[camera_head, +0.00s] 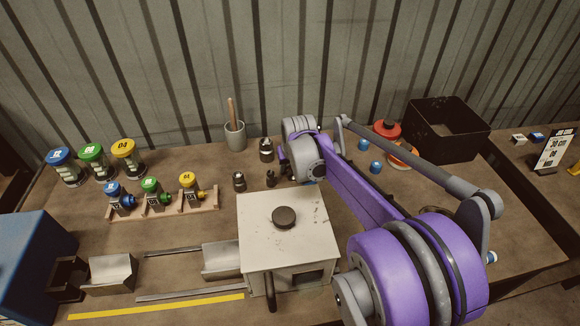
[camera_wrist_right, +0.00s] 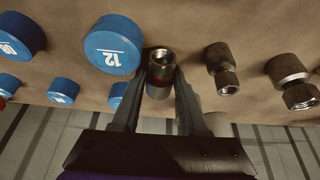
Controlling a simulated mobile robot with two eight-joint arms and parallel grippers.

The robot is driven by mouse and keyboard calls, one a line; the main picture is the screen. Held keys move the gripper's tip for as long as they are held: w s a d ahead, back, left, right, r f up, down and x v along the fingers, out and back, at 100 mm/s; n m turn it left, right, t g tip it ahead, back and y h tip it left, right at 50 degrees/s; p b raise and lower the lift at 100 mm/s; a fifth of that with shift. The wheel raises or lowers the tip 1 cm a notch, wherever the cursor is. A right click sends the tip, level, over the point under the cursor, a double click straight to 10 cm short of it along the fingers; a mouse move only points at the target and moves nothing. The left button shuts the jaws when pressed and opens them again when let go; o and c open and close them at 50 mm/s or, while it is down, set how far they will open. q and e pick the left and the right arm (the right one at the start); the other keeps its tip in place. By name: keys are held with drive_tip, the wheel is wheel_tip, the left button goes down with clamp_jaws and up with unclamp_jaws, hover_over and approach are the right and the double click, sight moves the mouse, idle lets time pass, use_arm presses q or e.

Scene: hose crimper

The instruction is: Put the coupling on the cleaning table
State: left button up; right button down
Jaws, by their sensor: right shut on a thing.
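My right gripper (camera_wrist_right: 158,88) is shut on a small metal coupling (camera_wrist_right: 160,66), whose round open end faces up between the two fingers. In the head view, my purple right arm reaches over the workbench, and the gripper (camera_head: 284,160) is mostly hidden behind its own wrist. I cannot make out the held coupling there, or tell whether it touches the bench. No cleaning table is clearly marked. A separate surface with a white sign (camera_head: 553,150) shows at the far right. My left gripper is not in view.
Dark metal fittings (camera_head: 239,181) stand left of the gripper, near a grey cup (camera_head: 235,136). Blue caps (camera_head: 376,167) and a black bin (camera_head: 447,130) are to the right. A light box machine (camera_head: 283,250) stands in front, and a rack (camera_head: 165,206) of coloured fittings stands left.

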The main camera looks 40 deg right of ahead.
drive_tip(key=shift+f, duration=0.2)
drive_tip(key=c, duration=0.7)
unclamp_jaws()
drive_tip(key=shift+r, duration=0.1)
drive_tip(key=shift+r, duration=0.1)
drive_tip(key=p+v, duration=0.1)
drive_tip(key=v, duration=1.1)
